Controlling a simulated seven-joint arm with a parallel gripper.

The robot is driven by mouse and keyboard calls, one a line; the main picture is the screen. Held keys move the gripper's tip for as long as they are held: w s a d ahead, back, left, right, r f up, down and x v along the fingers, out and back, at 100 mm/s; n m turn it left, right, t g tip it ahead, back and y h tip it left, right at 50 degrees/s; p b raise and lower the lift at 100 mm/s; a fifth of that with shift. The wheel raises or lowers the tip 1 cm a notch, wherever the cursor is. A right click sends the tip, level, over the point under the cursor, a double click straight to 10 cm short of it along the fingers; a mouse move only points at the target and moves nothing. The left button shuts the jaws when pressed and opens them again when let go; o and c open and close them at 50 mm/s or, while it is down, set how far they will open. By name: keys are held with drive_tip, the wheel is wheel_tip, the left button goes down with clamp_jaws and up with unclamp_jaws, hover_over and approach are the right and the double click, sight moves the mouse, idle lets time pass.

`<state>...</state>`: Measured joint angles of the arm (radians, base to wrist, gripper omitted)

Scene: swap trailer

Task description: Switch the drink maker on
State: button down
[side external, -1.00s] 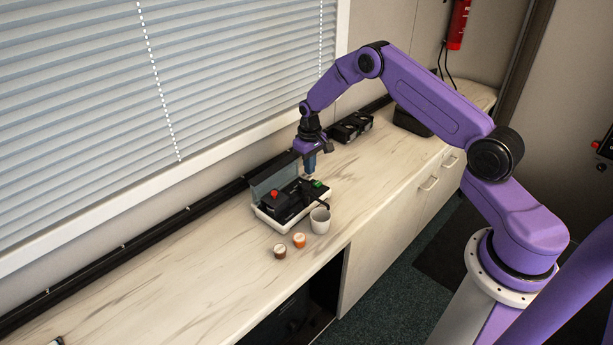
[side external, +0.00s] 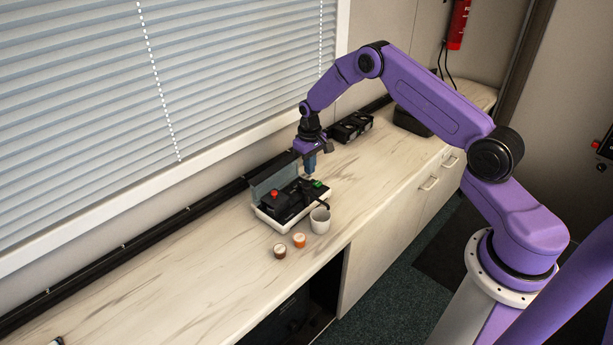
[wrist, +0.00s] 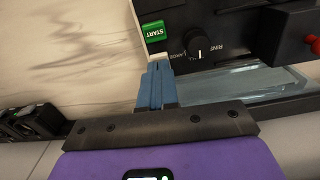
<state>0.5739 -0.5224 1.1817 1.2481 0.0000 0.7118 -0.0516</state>
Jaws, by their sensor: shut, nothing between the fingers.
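The drink maker (side external: 288,207) is a black unit with a pale base and a raised clear lid, standing on the counter. It has a green START button (wrist: 154,32), a black dial (wrist: 195,52) and a red knob (side external: 274,194). The green button also shows in the side view (side external: 317,184). My gripper (wrist: 157,66) is shut and empty, with its blue fingers together. In the side view the gripper (side external: 311,174) is above the button end. I cannot tell whether it touches.
A white cup (side external: 320,222) stands at the front of the machine. Two small capsules, one brown (side external: 280,251) and one orange (side external: 299,240), lie near it. Black devices (side external: 350,127) stand behind along the wall.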

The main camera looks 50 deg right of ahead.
sight(309, 177)
drive_tip(key=shift+f, duration=1)
idle(0.8)
drive_tip(key=shift+r, duration=3.55)
